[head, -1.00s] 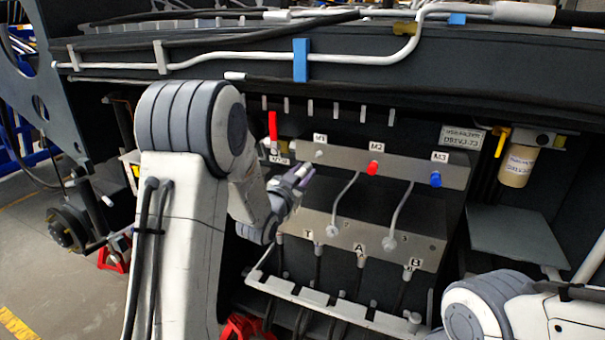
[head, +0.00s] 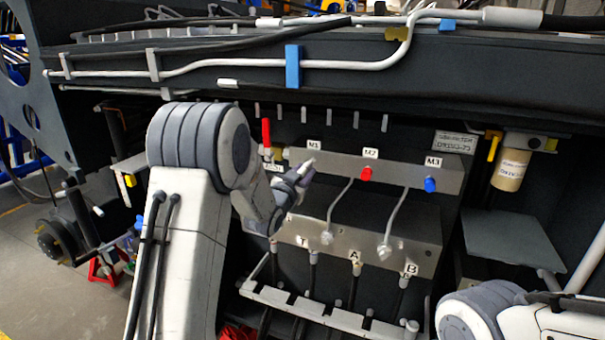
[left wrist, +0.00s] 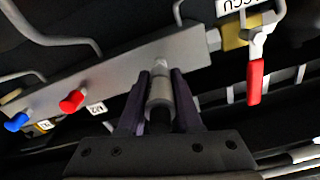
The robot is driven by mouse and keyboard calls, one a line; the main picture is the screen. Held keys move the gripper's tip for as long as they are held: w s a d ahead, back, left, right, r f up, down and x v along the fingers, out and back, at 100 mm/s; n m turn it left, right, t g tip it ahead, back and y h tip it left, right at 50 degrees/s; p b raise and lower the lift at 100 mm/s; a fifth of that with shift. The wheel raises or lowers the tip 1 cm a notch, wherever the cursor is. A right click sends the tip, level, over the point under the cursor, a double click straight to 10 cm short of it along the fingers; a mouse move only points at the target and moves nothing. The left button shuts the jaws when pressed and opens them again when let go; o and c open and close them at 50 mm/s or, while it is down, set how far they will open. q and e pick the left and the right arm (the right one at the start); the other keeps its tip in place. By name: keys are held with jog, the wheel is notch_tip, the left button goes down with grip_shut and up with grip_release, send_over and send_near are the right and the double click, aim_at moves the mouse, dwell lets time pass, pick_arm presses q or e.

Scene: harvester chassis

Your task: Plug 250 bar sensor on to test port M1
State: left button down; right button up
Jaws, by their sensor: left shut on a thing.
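My left gripper (head: 303,176) is at the left end of the grey port plate (head: 400,171), just below the M1 label (head: 313,145). In the left wrist view, the gripper (left wrist: 158,90) is shut on a grey cylindrical sensor (left wrist: 159,92). The sensor's narrow front end points at the plate (left wrist: 110,85) and overlaps the place of the M1 port. The port is hidden, and I cannot tell whether the sensor touches it. The sensor's pressure marking cannot be read. My right gripper is not in view.
A red cap (head: 366,174) sits at M2 and a blue cap (head: 430,185) at M3. A red valve handle (left wrist: 256,82) is close beside the gripper. Two grey hoses run down to the lower block (head: 415,255). A dark beam (head: 380,75) runs above.

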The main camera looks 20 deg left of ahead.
pick_arm(q)
jog(key=shift+b, duration=0.55)
dwell(0.6)
jog(key=shift+b, duration=0.3)
dwell(0.5)
jog(key=shift+w+b, duration=0.45)
jog(key=shift+w, duration=0.85)
dwell(0.4)
jog(key=c, duration=0.5)
grip_release()
jog(key=shift+s, duration=0.15)
